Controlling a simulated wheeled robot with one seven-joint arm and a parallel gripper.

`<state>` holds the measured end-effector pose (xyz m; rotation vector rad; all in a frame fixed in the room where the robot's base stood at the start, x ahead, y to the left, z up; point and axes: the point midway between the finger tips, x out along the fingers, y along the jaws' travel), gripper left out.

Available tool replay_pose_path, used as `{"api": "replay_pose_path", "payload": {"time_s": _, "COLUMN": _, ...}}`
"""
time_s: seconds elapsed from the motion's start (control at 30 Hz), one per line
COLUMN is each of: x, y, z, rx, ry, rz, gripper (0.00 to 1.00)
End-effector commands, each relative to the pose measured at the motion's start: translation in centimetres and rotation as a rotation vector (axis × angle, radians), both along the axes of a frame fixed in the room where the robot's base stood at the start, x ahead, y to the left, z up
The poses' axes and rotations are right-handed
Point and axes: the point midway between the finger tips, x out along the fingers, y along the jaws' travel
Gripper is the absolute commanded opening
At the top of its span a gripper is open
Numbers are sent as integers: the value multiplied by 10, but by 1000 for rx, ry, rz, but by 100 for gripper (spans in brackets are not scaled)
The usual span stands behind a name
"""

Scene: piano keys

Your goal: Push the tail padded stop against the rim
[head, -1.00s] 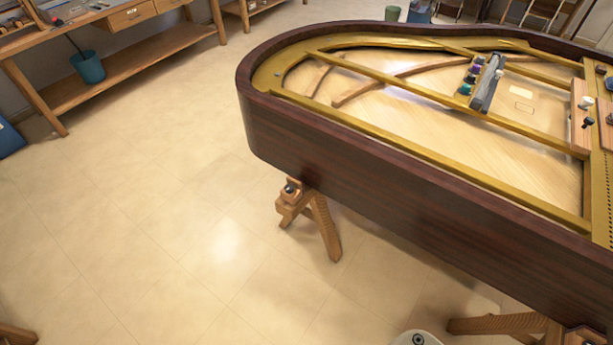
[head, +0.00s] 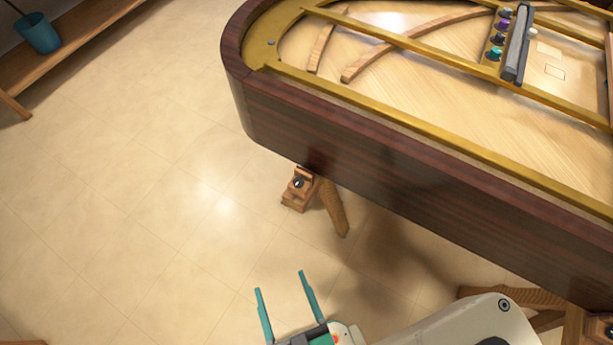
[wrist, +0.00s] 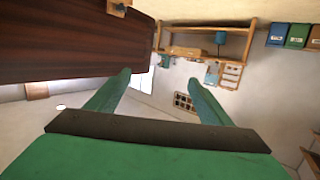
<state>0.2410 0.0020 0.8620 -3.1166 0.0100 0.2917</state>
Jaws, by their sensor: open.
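The tail padded stop (head: 295,192) is a small wooden block with a dark knob, on top of a wooden trestle beside the piano's tail. The piano rim (head: 400,170) is dark reddish-brown wood, just behind the stop; I cannot tell whether they touch. My gripper (head: 280,281) has two teal fingers, open and empty, low in the head view, in front of the stop and apart from it. In the wrist view the open fingers (wrist: 160,78) point past the dark rim (wrist: 75,45). A wooden piece (wrist: 118,6) at the top edge there may be the stop.
The trestle leg (head: 333,208) stands under the rim, and another trestle (head: 525,300) is at the lower right. A gold frame (head: 400,125) and a grey bar (head: 517,42) are inside the piano. The tiled floor (head: 130,210) on the left is clear. A teal bin (head: 38,33) is far back.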

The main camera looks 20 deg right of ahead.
Motion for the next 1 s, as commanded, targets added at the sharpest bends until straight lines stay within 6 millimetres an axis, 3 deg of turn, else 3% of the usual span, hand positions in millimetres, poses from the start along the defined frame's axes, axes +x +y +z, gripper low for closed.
{"api": "replay_pose_path", "payload": {"time_s": 0.23, "x": 51, "y": -1, "z": -31, "rx": 47, "ry": -201, "rz": -72, "gripper": 73}}
{"api": "replay_pose_path", "payload": {"time_s": 0.5, "x": 115, "y": -28, "z": -74, "rx": 61, "ry": -364, "rz": -281, "gripper": 73}}
{"api": "replay_pose_path", "payload": {"time_s": 0.77, "x": 181, "y": -50, "z": -128, "rx": 37, "ry": -390, "rz": -519, "gripper": 73}}
{"api": "replay_pose_path", "payload": {"time_s": 1.0, "x": 236, "y": -65, "z": -177, "rx": -24, "ry": -298, "rz": -743, "gripper": 73}}
